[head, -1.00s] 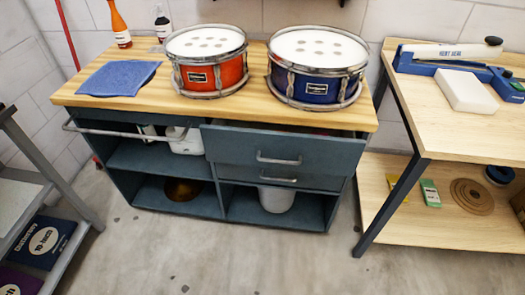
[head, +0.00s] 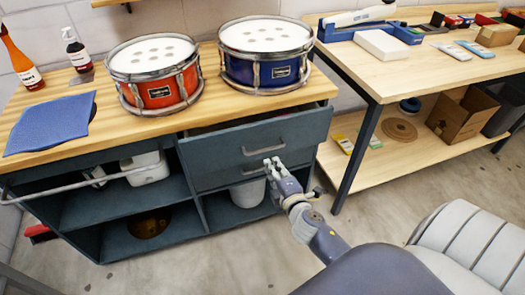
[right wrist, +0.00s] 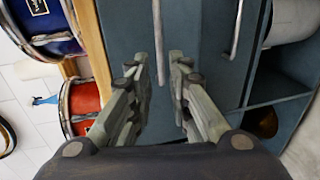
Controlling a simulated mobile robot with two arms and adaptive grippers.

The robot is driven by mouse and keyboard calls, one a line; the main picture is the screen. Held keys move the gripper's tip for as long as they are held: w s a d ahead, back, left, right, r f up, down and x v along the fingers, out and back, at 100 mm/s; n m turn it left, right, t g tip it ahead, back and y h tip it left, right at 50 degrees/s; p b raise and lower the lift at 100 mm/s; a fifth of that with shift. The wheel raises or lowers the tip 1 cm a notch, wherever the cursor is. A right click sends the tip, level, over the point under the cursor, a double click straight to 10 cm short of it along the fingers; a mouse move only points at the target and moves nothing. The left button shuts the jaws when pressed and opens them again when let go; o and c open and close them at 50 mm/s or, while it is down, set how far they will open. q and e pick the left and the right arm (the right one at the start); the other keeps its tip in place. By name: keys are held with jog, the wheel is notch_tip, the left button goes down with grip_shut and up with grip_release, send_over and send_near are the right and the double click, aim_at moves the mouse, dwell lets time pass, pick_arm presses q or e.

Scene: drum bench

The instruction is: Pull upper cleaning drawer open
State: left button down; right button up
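The upper cleaning drawer (head: 232,141) is a dark blue-grey front under the wooden worktop. It stands partly out, with a dark gap along its top. Its bar handle (head: 264,147) also shows in the right wrist view (right wrist: 158,30). My right gripper (head: 272,164) is just below and in front of this handle in the head view. In the right wrist view my right gripper (right wrist: 159,62) is open, with the upper handle between its fingertips; contact cannot be told. The lower drawer's handle (right wrist: 236,30) lies outside the fingers. My left gripper is not in view.
A red drum (head: 155,85) and a blue drum (head: 265,67) stand on the worktop (head: 120,115) above. A blue cloth (head: 50,122) and bottles are at left. A wooden table (head: 400,75) stands at right. A white bin (head: 247,192) sits on the lower shelf.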

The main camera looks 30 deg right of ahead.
aim_at(262, 150)
jog(key=x, duration=1)
jog(key=shift+w+a, duration=0.15)
jog(key=shift+w, duration=0.05)
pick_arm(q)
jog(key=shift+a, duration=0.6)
pick_arm(e)
jog(key=shift+w, duration=0.1)
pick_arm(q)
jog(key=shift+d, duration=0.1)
pick_arm(e)
jog(key=shift+c, duration=0.3)
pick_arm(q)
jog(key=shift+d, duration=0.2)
pick_arm(e)
grip_shut()
